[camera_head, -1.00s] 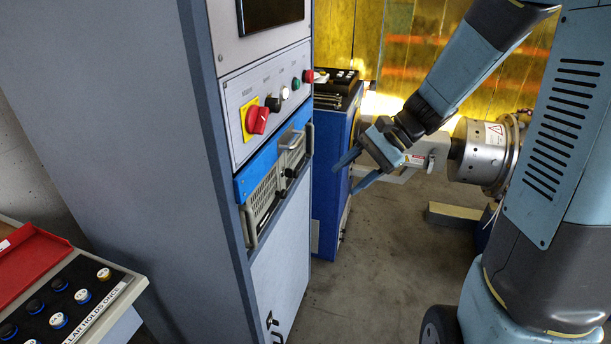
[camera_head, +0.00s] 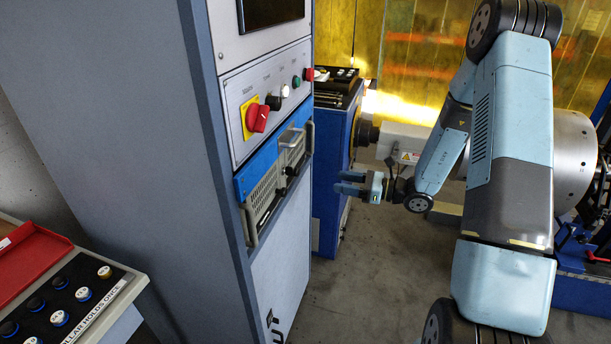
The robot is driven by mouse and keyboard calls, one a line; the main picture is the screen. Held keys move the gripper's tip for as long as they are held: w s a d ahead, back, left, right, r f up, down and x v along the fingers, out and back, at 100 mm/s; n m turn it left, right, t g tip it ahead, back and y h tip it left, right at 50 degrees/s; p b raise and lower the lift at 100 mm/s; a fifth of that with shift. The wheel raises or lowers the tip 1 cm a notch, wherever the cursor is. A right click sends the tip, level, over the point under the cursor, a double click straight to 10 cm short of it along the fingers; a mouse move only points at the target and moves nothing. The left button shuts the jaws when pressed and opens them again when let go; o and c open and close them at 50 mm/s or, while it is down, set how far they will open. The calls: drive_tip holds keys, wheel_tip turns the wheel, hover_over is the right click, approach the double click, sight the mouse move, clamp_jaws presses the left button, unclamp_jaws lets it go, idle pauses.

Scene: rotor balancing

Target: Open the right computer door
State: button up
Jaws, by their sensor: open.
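The computer (camera_head: 242,187) is a blue-framed unit set in the front of the grey cabinet, below the switch panel. Its front has a vented left section (camera_head: 262,199) and a right section (camera_head: 294,152) with a small handle and dark latch. Both sections look closed, seen at a steep angle, so fine detail is unclear. My gripper (camera_head: 338,182) is open and empty, with its fingers pointing left toward the cabinet. In the picture it is right of the computer and slightly lower than the right section, apart from it.
The grey cabinet (camera_head: 110,130) fills the left side. Its panel has a red rotary switch (camera_head: 257,118) and several buttons. A blue machine stand (camera_head: 328,200) is behind my gripper. A control desk (camera_head: 75,290) sits at lower left. The floor (camera_head: 385,270) before the cabinet is clear.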

sight(298, 174)
drive_tip(key=x, duration=1.3)
drive_tip(key=shift+w+a+f, duration=0.1)
drive_tip(key=shift+w+a, duration=0.1)
drive_tip(key=shift+w, duration=0.25)
drive_tip(key=shift+c, duration=0.5)
clamp_jaws()
